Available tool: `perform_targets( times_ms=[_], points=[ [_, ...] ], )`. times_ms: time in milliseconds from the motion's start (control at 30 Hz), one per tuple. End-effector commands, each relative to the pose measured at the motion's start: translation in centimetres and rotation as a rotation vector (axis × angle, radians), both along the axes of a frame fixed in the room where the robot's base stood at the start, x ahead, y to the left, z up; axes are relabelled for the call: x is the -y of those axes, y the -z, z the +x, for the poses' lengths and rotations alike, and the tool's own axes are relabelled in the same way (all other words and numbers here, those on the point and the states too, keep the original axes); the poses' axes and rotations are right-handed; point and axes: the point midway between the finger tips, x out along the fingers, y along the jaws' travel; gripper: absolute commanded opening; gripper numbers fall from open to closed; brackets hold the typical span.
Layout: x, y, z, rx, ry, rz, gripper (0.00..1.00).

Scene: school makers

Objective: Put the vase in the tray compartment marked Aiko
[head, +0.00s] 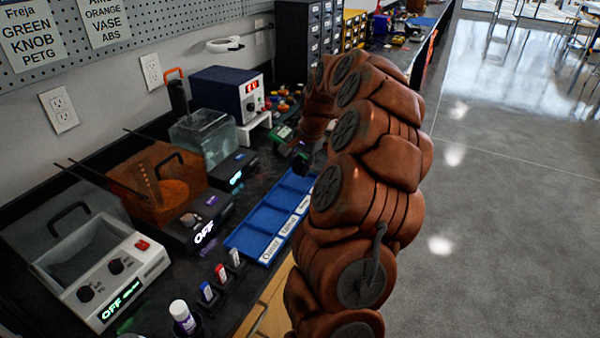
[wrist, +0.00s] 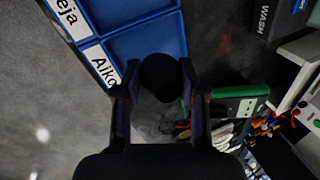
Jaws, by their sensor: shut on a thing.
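My gripper (wrist: 160,72) is shut on a dark rounded thing (wrist: 160,82) in the wrist view. It is too dark to tell its colour, or for certain that it is the vase. The blue tray (head: 245,233) lies on the bench, and its compartment marked Aiko (wrist: 150,42) is at the upper left of the wrist view. The held thing overlaps this compartment's lower edge in that view; its height above it cannot be told. In the head view my gripper (head: 300,157) is small and dark at the tray's far end, and its load cannot be made out.
A green-fronted device (wrist: 238,105) stands right of my gripper in the wrist view. A grey wash station (head: 232,165), an orange-covered machine (head: 160,190) and a white machine (head: 95,262) line the wall. A wall sign (head: 104,20) reads orange vase, ABS. Open floor lies right.

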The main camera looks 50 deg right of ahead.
Motion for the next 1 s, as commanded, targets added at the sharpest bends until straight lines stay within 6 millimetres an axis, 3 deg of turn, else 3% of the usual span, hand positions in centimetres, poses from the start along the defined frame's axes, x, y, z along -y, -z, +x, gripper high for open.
perform_targets(
  times_ms=[200,533,967,1000],
  points=[
    [0.6,0.1,0.3,0.000,0.001,-0.001,0.27],
    [0.5,3.4,0.2,0.000,0.002,0.001,0.27],
    [0.5,4.0,0.2,0.000,0.002,0.001,0.27],
    [0.5,3.9,0.2,0.000,0.001,0.000,0.45]
  ],
)
